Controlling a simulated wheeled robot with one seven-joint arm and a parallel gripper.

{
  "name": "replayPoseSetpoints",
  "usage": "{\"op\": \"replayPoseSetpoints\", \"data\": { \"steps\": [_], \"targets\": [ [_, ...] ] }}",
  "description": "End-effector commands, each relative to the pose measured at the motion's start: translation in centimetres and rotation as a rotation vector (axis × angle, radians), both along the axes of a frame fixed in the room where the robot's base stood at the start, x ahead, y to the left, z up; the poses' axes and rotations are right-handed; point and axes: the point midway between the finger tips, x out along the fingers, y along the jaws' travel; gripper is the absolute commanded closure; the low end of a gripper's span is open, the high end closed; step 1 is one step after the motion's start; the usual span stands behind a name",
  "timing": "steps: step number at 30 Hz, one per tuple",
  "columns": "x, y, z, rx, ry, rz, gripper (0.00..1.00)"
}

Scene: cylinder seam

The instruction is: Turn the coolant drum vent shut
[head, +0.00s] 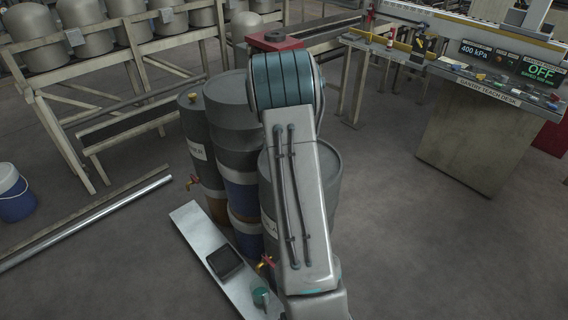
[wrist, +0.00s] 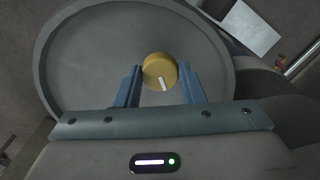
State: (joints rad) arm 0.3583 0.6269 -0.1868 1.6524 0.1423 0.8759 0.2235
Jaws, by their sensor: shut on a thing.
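In the wrist view a round yellow vent knob (wrist: 155,68) with a white mark sits on the grey top of a drum (wrist: 80,60). The mark is on the knob's near side, pointing down and slightly right in the picture. My gripper (wrist: 162,78) has its two blue fingers on either side of the knob and is shut on it. In the head view my arm covers much of the right grey drum (head: 333,190), and my gripper is hidden there. The labels on the drums are only partly readable, so I cannot tell which names coolant.
Another grey drum (head: 200,150) with a yellow cap and stacked drums (head: 232,125) stand close on the left. A pale board (head: 190,222) with a dark tray (head: 225,262) lies in front. A control desk (head: 465,130) is at right. Floor between is clear.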

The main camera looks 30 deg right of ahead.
Motion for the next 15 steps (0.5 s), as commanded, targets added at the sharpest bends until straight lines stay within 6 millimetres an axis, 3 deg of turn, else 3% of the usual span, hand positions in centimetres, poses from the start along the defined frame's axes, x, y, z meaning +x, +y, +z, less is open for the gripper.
{"op": "replayPoseSetpoints", "data": {
  "steps": [15],
  "targets": [
    [0.11, 0.04, 0.15, -0.001, -0.002, -0.482, 0.87]
  ]
}}
